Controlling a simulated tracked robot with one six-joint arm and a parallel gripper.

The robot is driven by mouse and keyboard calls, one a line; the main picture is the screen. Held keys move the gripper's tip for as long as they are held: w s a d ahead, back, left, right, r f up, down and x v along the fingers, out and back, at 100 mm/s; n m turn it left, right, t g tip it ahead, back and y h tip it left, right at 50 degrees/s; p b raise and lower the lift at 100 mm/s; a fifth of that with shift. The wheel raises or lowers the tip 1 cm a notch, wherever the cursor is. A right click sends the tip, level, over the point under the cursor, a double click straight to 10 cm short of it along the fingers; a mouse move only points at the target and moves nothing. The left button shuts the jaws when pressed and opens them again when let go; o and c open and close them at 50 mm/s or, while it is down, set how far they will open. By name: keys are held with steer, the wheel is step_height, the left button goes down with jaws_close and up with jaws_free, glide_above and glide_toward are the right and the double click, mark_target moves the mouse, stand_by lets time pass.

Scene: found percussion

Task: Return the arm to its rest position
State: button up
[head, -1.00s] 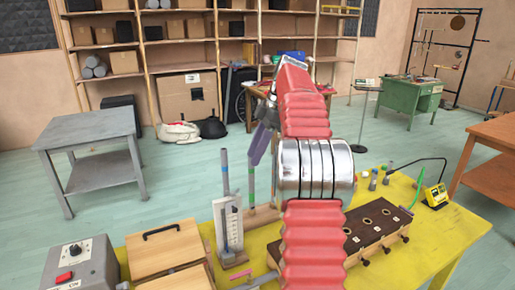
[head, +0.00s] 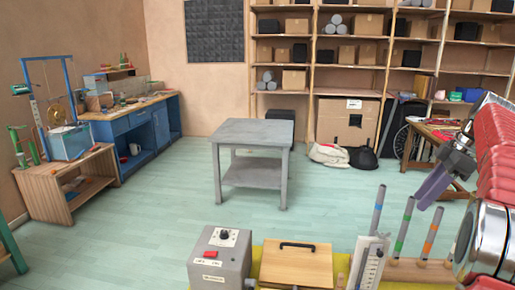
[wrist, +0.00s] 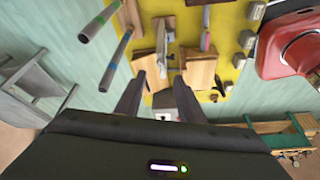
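My arm, with red ribbed sleeves and a chrome joint, is at the right edge of the head view. My gripper (head: 434,188) hangs there with its purple-grey fingers pointing down and left, above and clear of the bench things. In the wrist view my gripper (wrist: 158,80) has its two dark fingers apart, with nothing held between them. The yellow bench (wrist: 218,38) shows well beyond the fingertips. Much of my arm is cut off by the head view's right edge.
A grey control box (head: 219,258), a wooden box (head: 297,266) and upright tubes (head: 404,226) stand on the yellow bench in front. A grey table (head: 252,134) stands beyond. A blue workbench (head: 150,122) is at the left. Open floor (head: 170,218) lies between.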

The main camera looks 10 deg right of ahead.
step_height(320, 180, down, 8)
steer(key=s+a+m+h, duration=0.1)
steer(key=a+m+h, duration=0.1)
steer(key=m, duration=0.9)
steer(key=s+a+f+t, duration=0.1)
steer(key=s+a, duration=0.6)
steer(key=a, duration=0.4)
steer(key=s+a+f+t+h, duration=0.1)
steer(key=s+a, duration=0.6)
steer(key=a, duration=0.4)
steer(key=s+a+f+t, duration=0.1)
steer(key=s+a, duration=0.7)
steer(key=a, duration=0.3)
steer(key=shift+f+m+h, duration=0.25)
steer(key=shift+m+h, duration=0.15)
